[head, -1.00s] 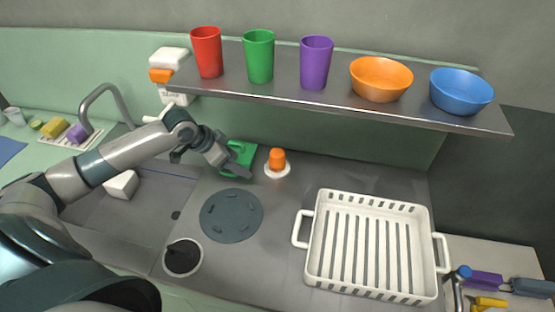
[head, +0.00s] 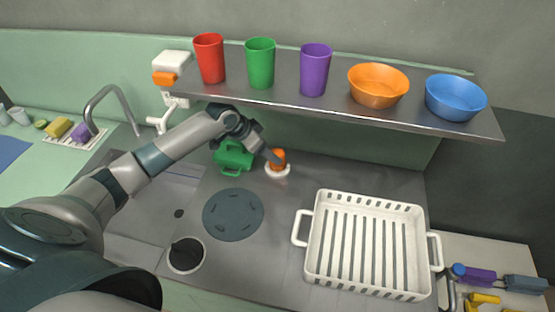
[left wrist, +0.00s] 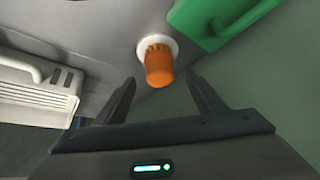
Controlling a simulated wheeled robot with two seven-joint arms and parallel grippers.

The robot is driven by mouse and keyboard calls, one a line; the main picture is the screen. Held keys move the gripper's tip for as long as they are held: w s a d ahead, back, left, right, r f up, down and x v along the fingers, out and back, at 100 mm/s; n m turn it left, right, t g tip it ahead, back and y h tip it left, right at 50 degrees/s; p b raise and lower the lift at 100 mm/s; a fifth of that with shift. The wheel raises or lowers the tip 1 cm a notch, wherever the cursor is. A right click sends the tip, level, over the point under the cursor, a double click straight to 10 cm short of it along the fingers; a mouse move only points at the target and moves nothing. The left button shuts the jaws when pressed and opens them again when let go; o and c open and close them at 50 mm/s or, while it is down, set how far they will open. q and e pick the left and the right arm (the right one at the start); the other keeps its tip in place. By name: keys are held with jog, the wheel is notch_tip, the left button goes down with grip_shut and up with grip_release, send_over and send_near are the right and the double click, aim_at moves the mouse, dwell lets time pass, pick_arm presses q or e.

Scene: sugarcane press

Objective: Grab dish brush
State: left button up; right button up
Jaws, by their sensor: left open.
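The dish brush appears to be the orange-handled piece (head: 279,155) on a white round base (head: 277,173), upright on the grey counter below the shelf. In the left wrist view the orange handle (left wrist: 159,68) and white base (left wrist: 152,43) lie ahead, centred between my fingers. My left gripper (head: 272,156) is open at the handle's left side in the head view, partly overlapping it. In the left wrist view its two fingers (left wrist: 161,90) are spread on either side of the handle's near end, with gaps and nothing held. My right gripper is not in view.
A green object with a handle (head: 233,157) stands just left of the brush. A metal shelf (head: 330,103) with cups and bowls hangs above. A white dish rack (head: 312,245) is at right. A dark round mat (head: 233,215) lies in front; a sink (head: 150,215) is at left.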

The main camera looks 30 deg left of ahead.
aim_at(277, 153)
pick_arm(q)
jog(key=shift+w+d+p, duration=0.3)
jog(key=shift+w+d, duration=0.05)
jog(key=shift+w, duration=0.15)
jog(key=p+x, duration=0.1)
jog(key=x, duration=0.2)
jog(key=shift+f, duration=0.15)
jog(key=shift+x, duration=0.8)
jog(key=shift+s, duration=0.1)
jog(key=c, duration=1.2)
